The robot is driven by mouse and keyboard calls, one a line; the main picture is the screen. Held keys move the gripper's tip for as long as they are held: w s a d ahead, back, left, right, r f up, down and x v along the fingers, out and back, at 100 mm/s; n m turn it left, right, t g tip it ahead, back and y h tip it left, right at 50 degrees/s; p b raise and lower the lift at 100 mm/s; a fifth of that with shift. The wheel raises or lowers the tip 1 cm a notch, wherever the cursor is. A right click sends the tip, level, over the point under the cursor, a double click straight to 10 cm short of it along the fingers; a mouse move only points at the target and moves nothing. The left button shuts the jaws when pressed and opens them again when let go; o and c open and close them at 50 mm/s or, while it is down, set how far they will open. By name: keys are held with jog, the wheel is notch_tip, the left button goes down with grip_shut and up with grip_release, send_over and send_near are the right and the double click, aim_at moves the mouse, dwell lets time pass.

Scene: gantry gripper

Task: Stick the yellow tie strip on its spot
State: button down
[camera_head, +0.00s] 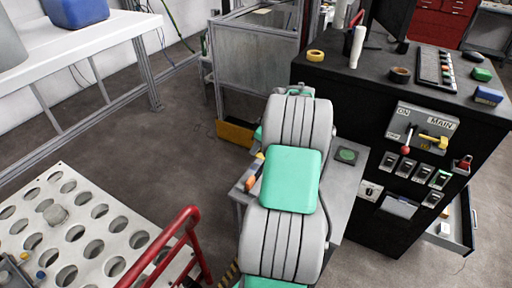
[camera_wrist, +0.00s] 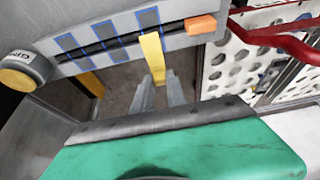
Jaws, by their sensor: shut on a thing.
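The yellow tie strip (camera_wrist: 152,57) is between the two grey fingertips of my gripper (camera_wrist: 158,90) in the wrist view. My gripper is shut on its near end. Several blue-outlined spots (camera_wrist: 72,46) cross the cable's line. An orange end piece (camera_wrist: 200,25) sits at the cable's right end; it also shows in the head view (camera_head: 251,183).
A black cabinet (camera_head: 345,125) with switches stands right of the small grey table (camera_head: 343,180). A red rail (camera_head: 178,235) and a perforated white plate (camera_head: 120,225) are at lower left. A round yellow-faced part (camera_wrist: 17,79) is left in the wrist view.

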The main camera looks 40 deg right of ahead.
jog(key=shift+s+f, duration=0.1)
jog(key=shift+f, duration=0.05)
notch_tip(320, 180, down, 6)
jog(key=b, duration=0.5)
jog(key=shift+f, duration=0.2)
jog(key=shift+f+b, duration=0.2)
jog(key=shift+b, duration=0.3)
dwell(0.6)
jog(key=c, duration=0.8)
grip_release()
jog(key=shift+r+p, duration=2.1)
jog(key=shift+r, duration=1.45)
jog(key=shift+c, duration=0.2)
